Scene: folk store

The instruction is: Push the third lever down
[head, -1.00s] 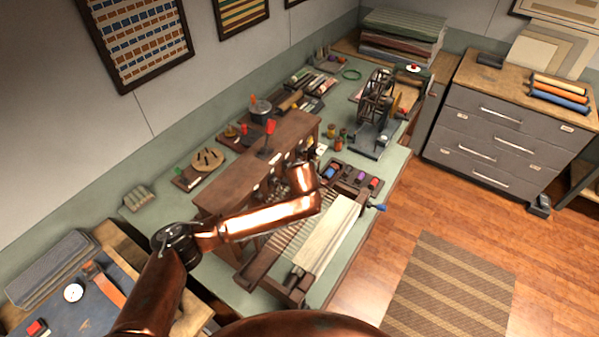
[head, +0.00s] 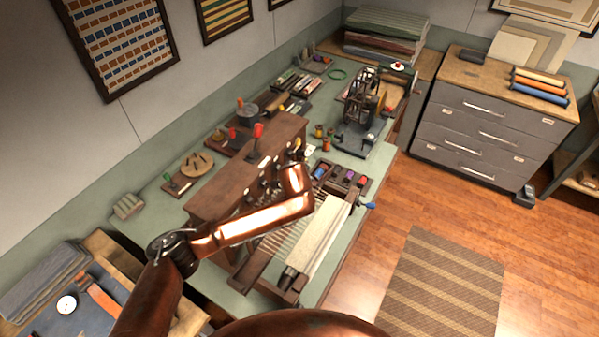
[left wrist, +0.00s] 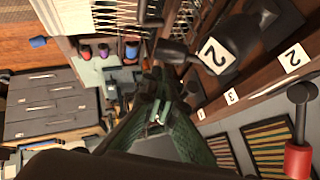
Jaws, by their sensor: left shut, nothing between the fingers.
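The loom's dark wooden lever block (head: 225,183) stands on the green table, with small pale labels along its front. In the left wrist view a dark lever knob (left wrist: 238,40) marked "2" is close, right of the fingers. More labels, reading 2, 3 and 1, run along the block's wooden edge (left wrist: 262,92). I cannot tell which lever is the third. My left gripper (left wrist: 165,100) is shut and empty, beside the levers; I cannot tell whether it touches one. In the head view my copper arm hides the gripper and some levers. My right gripper is not in view.
A red-knobbed handle (head: 258,131) rises from the block's top and shows close in the left wrist view (left wrist: 298,158). The loom's pale cloth (head: 318,240) lies in front of the block. A spool tray (head: 340,178) and a winding wheel (head: 362,100) stand beyond it.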

